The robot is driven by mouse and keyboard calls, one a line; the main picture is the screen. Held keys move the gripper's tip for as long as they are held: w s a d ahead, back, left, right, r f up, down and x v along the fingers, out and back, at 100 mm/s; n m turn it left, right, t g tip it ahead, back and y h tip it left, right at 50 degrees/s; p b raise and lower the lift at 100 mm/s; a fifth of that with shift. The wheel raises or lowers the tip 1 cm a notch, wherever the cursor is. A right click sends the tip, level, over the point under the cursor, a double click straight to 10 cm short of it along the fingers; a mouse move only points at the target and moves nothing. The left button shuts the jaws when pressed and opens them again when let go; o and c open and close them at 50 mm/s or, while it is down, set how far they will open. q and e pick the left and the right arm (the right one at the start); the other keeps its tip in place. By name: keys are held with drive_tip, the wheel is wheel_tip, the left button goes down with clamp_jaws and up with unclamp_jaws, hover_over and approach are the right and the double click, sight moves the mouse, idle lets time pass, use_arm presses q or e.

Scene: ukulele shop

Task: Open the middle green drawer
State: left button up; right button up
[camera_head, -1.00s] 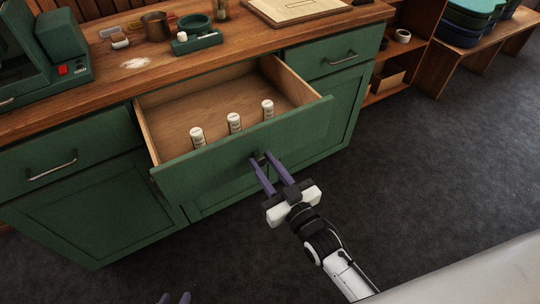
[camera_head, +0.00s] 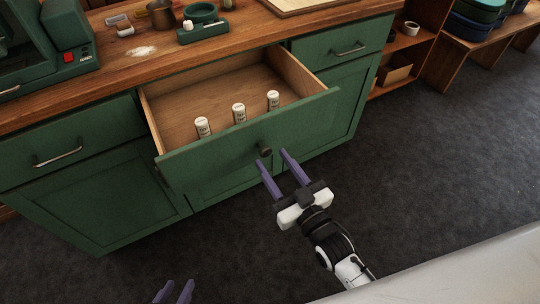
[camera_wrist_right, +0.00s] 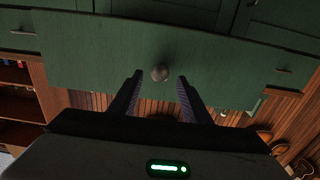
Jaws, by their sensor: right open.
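The middle green drawer (camera_head: 225,143) is pulled well out of the cabinet, and its wooden inside (camera_head: 212,93) shows. Three white bottles stand in it behind the front panel. A dark round knob (camera_head: 265,149) is on the drawer front; it also shows in the right wrist view (camera_wrist_right: 160,73). My right gripper (camera_head: 274,160) is open and empty in front of the knob, its purple fingers apart and clear of it. In the right wrist view the knob lies between the fingertips, beyond them. Only the finger ends of my left gripper (camera_head: 173,291) show at the bottom edge, spread apart.
Closed green drawers with bar handles flank it, left (camera_head: 60,152) and right (camera_head: 345,48). The wooden counter (camera_head: 120,70) above holds a green machine, a metal cup and a green stand. Open shelves (camera_head: 403,62) stand right. The dark floor in front is free.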

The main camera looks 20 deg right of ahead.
drive_tip(key=v, duration=0.7)
drive_tip(key=shift+s, duration=0.15)
drive_tip(key=s+d+f+g+h, duration=0.2)
drive_tip(key=s+f+g, duration=0.6)
drive_tip(key=s+f, duration=0.4)
wheel_tip(320, 180, down, 3)
drive_tip(key=shift+r+m+g, duration=0.1)
drive_tip(key=shift+m+g, duration=0.3)
drive_tip(key=shift+w+d, duration=0.1)
drive_tip(key=shift+d, duration=0.1)
